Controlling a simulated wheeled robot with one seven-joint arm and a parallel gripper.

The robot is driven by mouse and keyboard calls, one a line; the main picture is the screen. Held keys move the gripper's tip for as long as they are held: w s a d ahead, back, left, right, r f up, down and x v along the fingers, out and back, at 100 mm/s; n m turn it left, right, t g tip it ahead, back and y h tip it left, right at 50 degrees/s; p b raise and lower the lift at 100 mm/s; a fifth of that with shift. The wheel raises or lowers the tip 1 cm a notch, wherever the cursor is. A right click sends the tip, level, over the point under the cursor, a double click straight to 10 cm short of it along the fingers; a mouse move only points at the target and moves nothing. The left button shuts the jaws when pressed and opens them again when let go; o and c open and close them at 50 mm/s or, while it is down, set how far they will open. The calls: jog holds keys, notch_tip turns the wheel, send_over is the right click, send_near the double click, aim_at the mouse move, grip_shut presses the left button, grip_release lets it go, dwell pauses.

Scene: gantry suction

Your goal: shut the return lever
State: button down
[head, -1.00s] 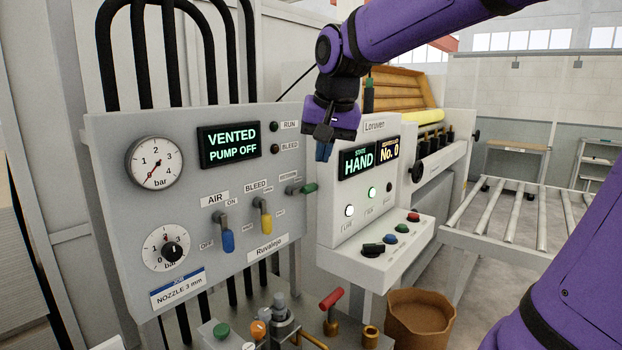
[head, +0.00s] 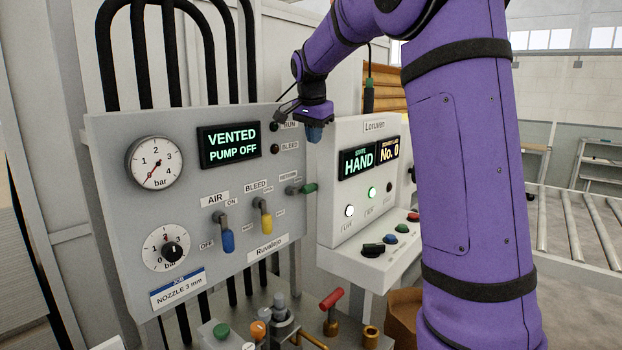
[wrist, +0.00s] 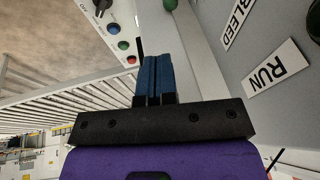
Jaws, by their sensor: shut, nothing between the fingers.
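The return lever (head: 308,188) is the green-handled lever at the right edge of the grey panel (head: 130,225); its handle points sideways to the right. Its small label above is hard to read. My gripper (head: 314,133) is shut and empty, pointing down, above the lever and apart from it, beside the RUN and BLEED lamps. In the wrist view my blue fingertips (wrist: 153,62) are together, and a green handle end (wrist: 170,5), likely this lever, shows at the top edge.
The blue AIR lever (head: 227,238) and yellow BLEED lever (head: 265,222) hang down to the left. The white control box (head: 365,215) stands close on the right. A red-handled valve (head: 331,299) is below. A display (head: 229,144) reads VENTED, PUMP OFF.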

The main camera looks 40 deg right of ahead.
dwell(0.3)
send_over(313, 186)
jog(key=s, duration=0.3)
notch_tip(313, 186, down, 10)
jog(key=shift+w+a+f, duration=0.3)
jog(key=shift+w+f, duration=0.2)
jog(key=shift+f, duration=0.1)
jog(key=shift+w+a+f, duration=0.25)
jog(key=shift+w+f, duration=0.2)
jog(key=shift+f, duration=0.1)
jog(key=shift+w+f, duration=0.2)
jog(key=shift+f, duration=0.15)
jog(key=shift+w+d+f, duration=0.1)
jog(key=shift+d+f, duration=0.1)
jog(key=shift+f, duration=0.15)
jog(key=shift+r, duration=0.1)
